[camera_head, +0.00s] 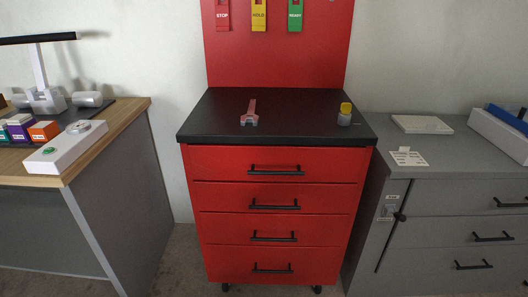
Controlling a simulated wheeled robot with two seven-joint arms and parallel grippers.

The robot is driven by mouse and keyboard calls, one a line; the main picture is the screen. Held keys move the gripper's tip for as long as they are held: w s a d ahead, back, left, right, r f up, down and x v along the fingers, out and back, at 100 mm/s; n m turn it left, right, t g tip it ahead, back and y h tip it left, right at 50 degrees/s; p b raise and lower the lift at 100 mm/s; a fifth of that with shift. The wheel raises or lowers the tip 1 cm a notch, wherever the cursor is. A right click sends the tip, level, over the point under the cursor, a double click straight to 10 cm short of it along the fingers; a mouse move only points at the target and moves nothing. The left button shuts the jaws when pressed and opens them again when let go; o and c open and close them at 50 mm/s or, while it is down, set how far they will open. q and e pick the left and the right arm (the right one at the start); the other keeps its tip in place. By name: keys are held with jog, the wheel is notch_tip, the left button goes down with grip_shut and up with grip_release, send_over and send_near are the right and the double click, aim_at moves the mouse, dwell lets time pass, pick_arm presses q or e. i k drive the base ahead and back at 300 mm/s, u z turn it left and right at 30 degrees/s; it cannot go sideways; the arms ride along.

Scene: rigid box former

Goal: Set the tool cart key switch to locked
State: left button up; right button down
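The red tool cart (275,225) stands in the middle with its drawers shut and a black top. I cannot make out a key switch on the cart's visible front. A small pale switch plate with labels (390,210) is on the left front of the grey cabinet at right. It may be the key switch, but its setting is too small to read. A black knob (400,217) sits beside it, on or in front of a thin dark upright bar. Neither of my grippers is in view.
A red wrench-like tool (249,113) and a yellow-capped container (345,114) are on the cart top. Red, yellow and green tags (259,15) hang on the red back panel. A wooden-topped desk (110,125) stands left; the grey cabinet (450,150) stands close on the right.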

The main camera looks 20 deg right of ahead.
aim_at(344, 120)
jog(key=z, duration=1.05)
jog(key=k, duration=0.55)
jog(key=u, duration=0.3)
